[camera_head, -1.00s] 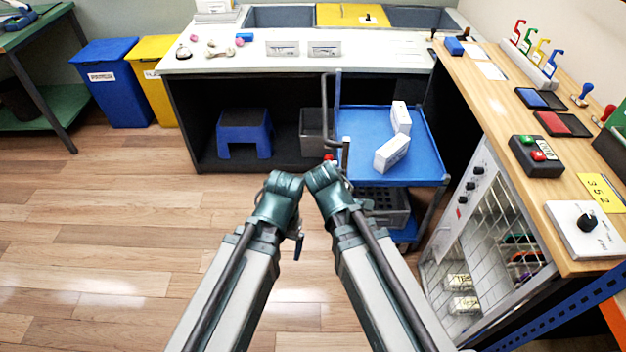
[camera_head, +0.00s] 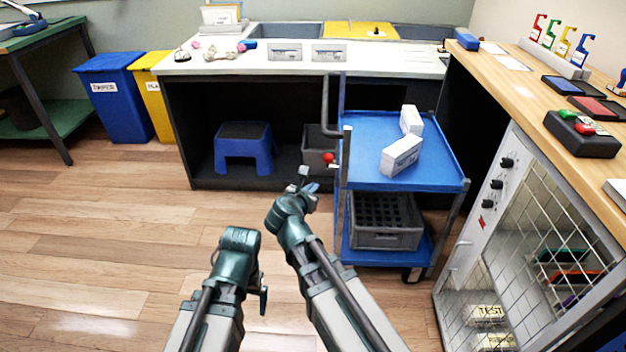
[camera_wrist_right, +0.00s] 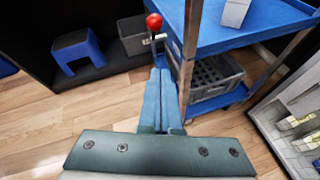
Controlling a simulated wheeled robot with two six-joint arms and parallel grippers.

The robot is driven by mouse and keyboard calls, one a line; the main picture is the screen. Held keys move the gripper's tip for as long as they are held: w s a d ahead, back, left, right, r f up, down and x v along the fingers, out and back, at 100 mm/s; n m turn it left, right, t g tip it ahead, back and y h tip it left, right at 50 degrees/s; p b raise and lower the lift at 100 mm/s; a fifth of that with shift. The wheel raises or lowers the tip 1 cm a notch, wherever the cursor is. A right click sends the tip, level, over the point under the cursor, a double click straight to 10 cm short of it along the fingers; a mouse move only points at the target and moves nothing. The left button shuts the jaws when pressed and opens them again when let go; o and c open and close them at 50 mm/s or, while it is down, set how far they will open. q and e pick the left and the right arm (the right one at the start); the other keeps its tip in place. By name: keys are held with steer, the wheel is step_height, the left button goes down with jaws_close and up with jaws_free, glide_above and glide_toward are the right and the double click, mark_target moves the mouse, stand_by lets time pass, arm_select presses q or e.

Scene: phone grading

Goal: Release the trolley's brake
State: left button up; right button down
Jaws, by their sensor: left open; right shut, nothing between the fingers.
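The blue trolley (camera_head: 400,186) stands in front of the bench, and it also shows in the right wrist view (camera_wrist_right: 240,32). A brake lever with a red knob (camera_head: 328,158) sits at its left side; the knob (camera_wrist_right: 154,22) is upright on a short stem in the wrist view. My right gripper (camera_head: 305,180) is shut and empty, just below and left of the knob in the head view. Its closed fingers (camera_wrist_right: 160,75) point toward the lever's stem; I cannot tell whether they touch it. My left gripper (camera_head: 263,298) is open, low and away from the trolley, its fingers mostly hidden.
Two white boxes (camera_head: 402,156) lie on the trolley's top shelf and a grey crate (camera_head: 385,238) on its lower shelf. A blue stool (camera_head: 243,165) and a grey bin (camera_head: 316,160) stand under the bench. A wire-fronted cabinet (camera_head: 520,225) is close at right. Floor at left is clear.

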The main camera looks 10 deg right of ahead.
steer(key=shift+w+a+f+n, duration=0.15)
steer(key=shift+w+a+n, duration=0.15)
steer(key=shift+n, duration=0.3)
steer(key=shift+w+d+f, duration=0.1)
steer(key=shift+w, duration=0.05)
steer(key=w+d+f+b, duration=0.2)
steer(key=w+d, duration=0.4)
steer(key=w, duration=0.5)
steer(key=shift+d+b, duration=0.25)
steer(key=shift+b, duration=0.1)
steer(key=shift+f, duration=0.1)
